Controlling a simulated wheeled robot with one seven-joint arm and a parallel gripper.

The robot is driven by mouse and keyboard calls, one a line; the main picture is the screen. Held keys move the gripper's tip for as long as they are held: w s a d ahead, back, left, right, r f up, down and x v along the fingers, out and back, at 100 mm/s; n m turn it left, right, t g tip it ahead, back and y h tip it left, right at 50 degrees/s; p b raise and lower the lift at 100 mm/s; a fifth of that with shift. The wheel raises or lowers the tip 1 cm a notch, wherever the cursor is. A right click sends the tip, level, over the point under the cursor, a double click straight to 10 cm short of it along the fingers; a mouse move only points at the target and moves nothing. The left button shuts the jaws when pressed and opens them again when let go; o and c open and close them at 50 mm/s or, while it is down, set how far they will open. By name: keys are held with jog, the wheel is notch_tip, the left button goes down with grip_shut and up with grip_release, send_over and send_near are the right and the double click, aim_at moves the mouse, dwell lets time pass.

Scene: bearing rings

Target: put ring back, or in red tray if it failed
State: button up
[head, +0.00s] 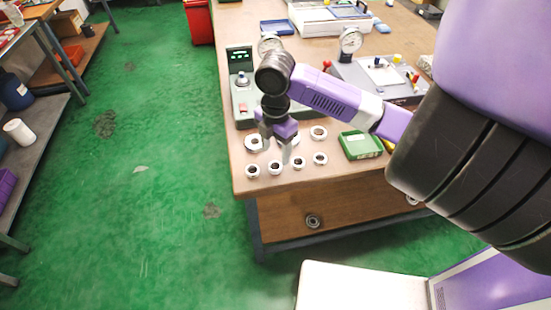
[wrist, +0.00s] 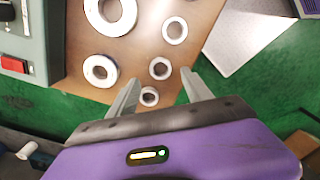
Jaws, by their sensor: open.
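Several pale metal rings with dark bores lie flat on the brown bench. Larger rings (head: 255,143) (wrist: 100,71) lie farther back, and smaller rings (head: 253,171) (wrist: 175,30) form a row near the front edge. My gripper (head: 276,152) (wrist: 158,80) points down above this group, open and empty. In the wrist view a small ring (wrist: 149,97) shows between the fingers, with another small ring (wrist: 160,68) just beyond the fingertips. My gripper partly hides a ring behind it in the head view. I cannot make out a red tray on the bench.
A grey tester with a green display (head: 240,60) stands behind the rings. A green tray (head: 361,145) sits to their right, and a dial-gauge stand (head: 350,42) is farther back. A blue tray (head: 277,27) lies at the back. A red bin (head: 199,22) stands on the floor.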

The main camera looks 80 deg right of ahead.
notch_tip(320, 180, up, 6)
jog(key=w+a+r+t+y, duration=0.1)
jog(key=w+a+r+t, duration=0.15)
jog(key=w+a, duration=0.55)
jog(key=w+a+r+t+y, duration=0.15)
jog(key=w+a+t, duration=0.3)
jog(key=w, duration=0.75)
jog(key=w+a+r+m+t+y, duration=0.1)
jog(key=w+a+r+m+t, duration=0.3)
jog(key=a, duration=0.4)
jog(key=w+a+r+m+t, duration=0.3)
jog(key=w+a+r, duration=0.1)
jog(key=w+a, duration=0.3)
jog(key=s+a+f+m+t+h, duration=0.1)
jog(key=s+a+f+m+h, duration=0.1)
jog(key=s+a+f+m, duration=0.45)
jog(key=s+a+f+m+h, duration=0.2)
jog(key=s+f, duration=0.2)
jog(key=s, duration=0.5)
jog(key=s+d+n, duration=0.2)
jog(key=s, duration=0.8)
jog(key=s+d+n, duration=0.2)
jog(key=s, duration=0.9)
jog(key=shift+r, duration=0.15)
